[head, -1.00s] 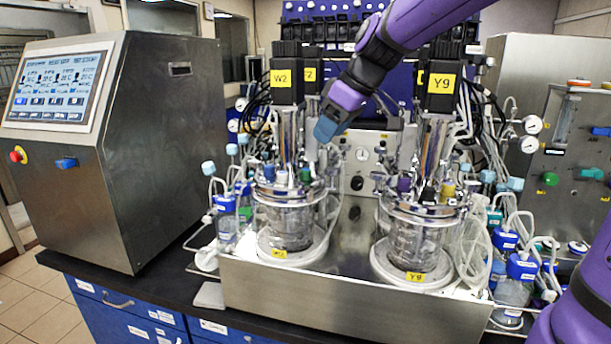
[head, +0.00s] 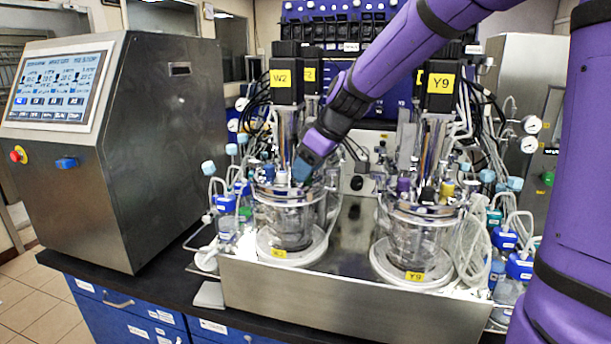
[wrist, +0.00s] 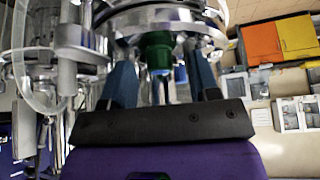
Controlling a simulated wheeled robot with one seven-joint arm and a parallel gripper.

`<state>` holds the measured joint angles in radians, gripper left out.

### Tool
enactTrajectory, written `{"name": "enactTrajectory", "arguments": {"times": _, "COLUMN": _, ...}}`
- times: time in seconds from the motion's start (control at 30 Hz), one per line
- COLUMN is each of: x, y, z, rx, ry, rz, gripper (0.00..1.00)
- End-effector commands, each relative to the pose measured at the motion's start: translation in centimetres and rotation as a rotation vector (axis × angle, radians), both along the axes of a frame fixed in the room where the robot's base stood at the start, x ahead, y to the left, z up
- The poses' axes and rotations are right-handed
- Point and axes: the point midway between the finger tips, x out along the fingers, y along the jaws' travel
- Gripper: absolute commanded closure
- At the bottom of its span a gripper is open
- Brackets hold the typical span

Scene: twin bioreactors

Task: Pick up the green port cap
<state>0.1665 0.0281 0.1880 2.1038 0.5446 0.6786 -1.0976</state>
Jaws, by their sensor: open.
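The green port cap (wrist: 158,50) shows in the wrist view, at the underside of a round metal head plate as that view has it. It lies between my gripper's (wrist: 159,62) two blue fingers, with a gap on each side. In the head view my gripper (head: 302,172) is low over the lid of the left glass vessel (head: 290,218), the one labelled W2. There the cap is hidden behind my gripper. My gripper is open and holds nothing.
The right vessel (head: 412,240), labelled Y9, stands on the same steel base. Metal posts, tubing and other ports crowd both lids. A control cabinet (head: 165,150) with a screen stands at the left. Blue-capped bottles (head: 520,265) stand at the right.

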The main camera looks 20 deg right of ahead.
Motion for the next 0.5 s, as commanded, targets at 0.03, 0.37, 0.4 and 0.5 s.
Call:
{"name": "enactTrajectory", "arguments": {"times": 0.03, "x": 0.09, "y": 0.1, "z": -0.27, "rx": 0.0, "ry": 0.001, "rz": 0.0, "gripper": 0.44}}
{"name": "enactTrajectory", "arguments": {"times": 0.37, "x": 0.11, "y": 0.14, "z": -0.5, "rx": -0.001, "ry": 0.002, "rz": 0.0, "gripper": 0.63}}
{"name": "enactTrajectory", "arguments": {"times": 0.4, "x": 0.11, "y": 0.13, "z": -0.51, "rx": -0.001, "ry": 0.002, "rz": 0.0, "gripper": 0.72}}
{"name": "enactTrajectory", "arguments": {"times": 0.5, "x": 0.12, "y": 0.08, "z": -0.54, "rx": -0.001, "ry": 0.003, "rz": 0.0, "gripper": 0.95}}
